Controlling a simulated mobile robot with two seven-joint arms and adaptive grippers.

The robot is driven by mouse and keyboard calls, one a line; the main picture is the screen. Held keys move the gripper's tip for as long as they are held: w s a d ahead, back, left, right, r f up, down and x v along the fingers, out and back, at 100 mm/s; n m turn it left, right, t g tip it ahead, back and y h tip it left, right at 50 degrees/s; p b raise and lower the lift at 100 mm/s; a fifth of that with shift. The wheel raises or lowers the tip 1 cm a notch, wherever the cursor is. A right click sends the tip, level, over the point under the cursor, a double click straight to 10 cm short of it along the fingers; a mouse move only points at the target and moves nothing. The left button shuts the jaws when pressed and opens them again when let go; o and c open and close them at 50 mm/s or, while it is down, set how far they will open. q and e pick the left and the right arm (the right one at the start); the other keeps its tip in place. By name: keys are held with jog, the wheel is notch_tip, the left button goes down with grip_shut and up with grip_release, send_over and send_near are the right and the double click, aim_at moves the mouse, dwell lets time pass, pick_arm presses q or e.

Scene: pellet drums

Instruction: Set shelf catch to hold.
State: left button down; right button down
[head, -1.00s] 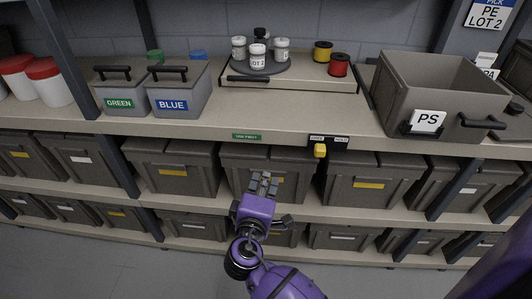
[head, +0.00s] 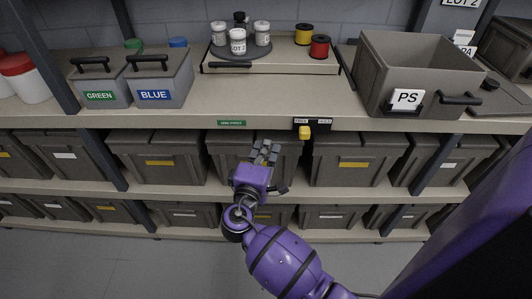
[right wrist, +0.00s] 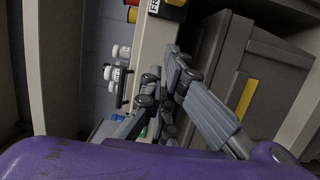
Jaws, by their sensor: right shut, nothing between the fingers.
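The shelf catch is a black plate (head: 322,126) on the front edge of the main shelf, with small white labels that read as FREE at left and HOLD at right. Its yellow knob (head: 304,132) sits at the left part of the plate, below the FREE label. In the right wrist view the yellow knob (right wrist: 177,2) is cut by the top edge. My right gripper (head: 267,149) is shut and empty, below the shelf edge and left of the knob, apart from it. Its fingers also show in the right wrist view (right wrist: 172,72). My left gripper is not in view.
On the shelf stand the GREEN bin (head: 100,86), BLUE bin (head: 158,82), a raised board (head: 280,66) with jars and spools, and the PS bin (head: 420,70). Lidded crates (head: 350,163) fill the level below, close behind my right gripper. A green label (head: 231,123) marks the shelf edge.

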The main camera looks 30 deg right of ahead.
aim_at(305, 133)
jog(key=x, duration=0.5)
jog(key=shift+w+d+r+p, duration=0.2)
jog(key=shift+d+p, duration=0.1)
jog(key=shift+p, duration=0.1)
jog(key=shift+s+d+p, duration=0.4)
jog(key=shift+s+d, duration=0.4)
jog(key=shift+d, duration=0.15)
jog(key=shift+s+d, duration=0.25)
jog(key=shift+d, duration=0.05)
jog(key=shift+s+d+f, duration=0.1)
jog(key=shift+d+f, duration=0.05)
jog(key=shift+d, duration=0.05)
